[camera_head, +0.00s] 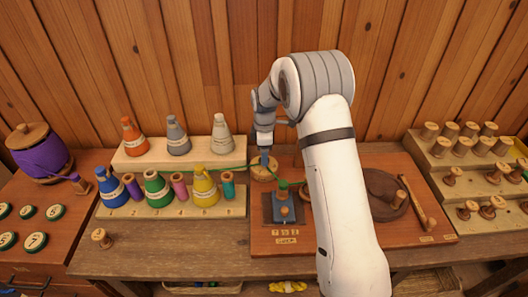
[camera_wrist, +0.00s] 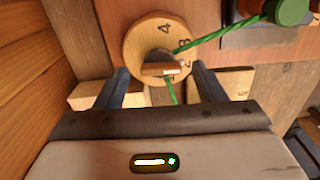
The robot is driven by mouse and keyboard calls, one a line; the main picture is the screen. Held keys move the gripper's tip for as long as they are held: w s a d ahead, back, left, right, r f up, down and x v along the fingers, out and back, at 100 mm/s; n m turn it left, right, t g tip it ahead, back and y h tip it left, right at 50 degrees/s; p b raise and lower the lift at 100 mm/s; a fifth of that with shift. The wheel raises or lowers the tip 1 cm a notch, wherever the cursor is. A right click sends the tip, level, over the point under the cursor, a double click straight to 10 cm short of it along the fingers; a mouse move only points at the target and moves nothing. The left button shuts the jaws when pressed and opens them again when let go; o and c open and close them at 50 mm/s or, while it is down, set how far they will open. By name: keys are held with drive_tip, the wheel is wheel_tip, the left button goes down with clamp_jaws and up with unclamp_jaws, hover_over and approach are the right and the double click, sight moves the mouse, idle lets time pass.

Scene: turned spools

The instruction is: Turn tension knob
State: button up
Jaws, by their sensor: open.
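The tension knob (camera_wrist: 150,67) is a round wooden dial with dark numerals, among them a 4 and a 3, and a raised wooden grip bar at its lower part. In the head view the dial (camera_head: 263,174) sits at the back left of the reddish board. My gripper (camera_wrist: 162,80) is open, with one dark finger on each side of the dial's lower part and gaps between. In the head view my gripper (camera_head: 264,155) is just above the dial. I cannot tell how deep the fingers reach. Green thread (camera_wrist: 215,36) runs over the dial.
A dark plate with a peg (camera_head: 284,211) stands in front of the dial. Cone spools (camera_head: 157,190) fill a stepped rack at left, and wooden spools (camera_head: 470,145) fill a rack at right. A plank wall rises close behind. My arm hides part of the board.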

drive_tip(key=shift+f, duration=0.45)
drive_tip(key=shift+c, duration=0.4)
drive_tip(key=c, duration=0.9)
